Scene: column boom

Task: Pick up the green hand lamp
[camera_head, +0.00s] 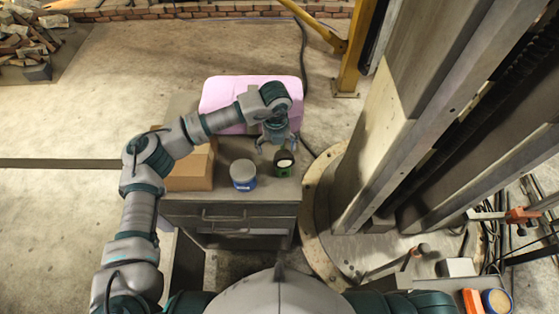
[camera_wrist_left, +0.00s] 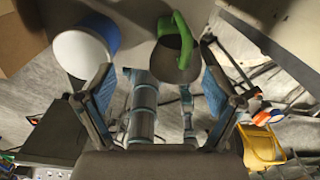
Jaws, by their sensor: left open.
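The green hand lamp (camera_head: 284,164) stands on top of the grey drawer cabinet (camera_head: 232,208), near its right front corner. In the left wrist view the lamp shows a green curved handle and a dark grey body (camera_wrist_left: 168,62). My left gripper (camera_head: 276,146) is open just above the lamp, pointing down, with nothing held. In the left wrist view the lamp lies ahead between the two fingers (camera_wrist_left: 156,75), nearer the right one; I cannot tell if it touches. My right gripper is not in view.
A blue and white tub (camera_head: 243,175) stands close left of the lamp, near the left finger in the wrist view (camera_wrist_left: 84,48). A cardboard box (camera_head: 190,172) is further left, and a pink case (camera_head: 222,101) is behind. A tall steel column (camera_head: 400,130) rises at right.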

